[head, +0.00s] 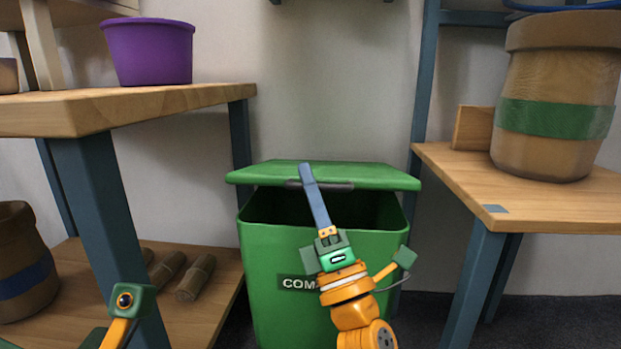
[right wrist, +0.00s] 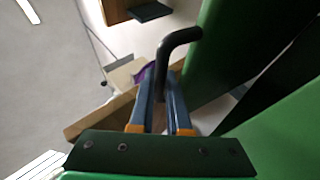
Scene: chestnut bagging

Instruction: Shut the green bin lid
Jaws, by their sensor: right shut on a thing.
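The green bin (head: 262,262) stands on the floor between two shelves, with part of a label on its front. Its green lid (head: 380,177) is partly raised, with a dark gap under its front edge. A dark handle (head: 340,185) runs along the lid's front edge; it also shows in the right wrist view as a bent black bar (right wrist: 180,42). My right gripper (head: 306,170) is shut on the lid handle, and its blue fingers (right wrist: 161,88) sit on either side of the bar. Only part of my left wrist shows at the lower left of the head view; its fingers are out of view.
A wooden shelf (head: 180,97) with a purple pot (head: 148,52) stands left of the bin. A wooden shelf (head: 560,212) with a large green-banded pot (head: 555,95) stands to the right. Short logs (head: 196,278) lie on the lower left shelf. The wall is close behind.

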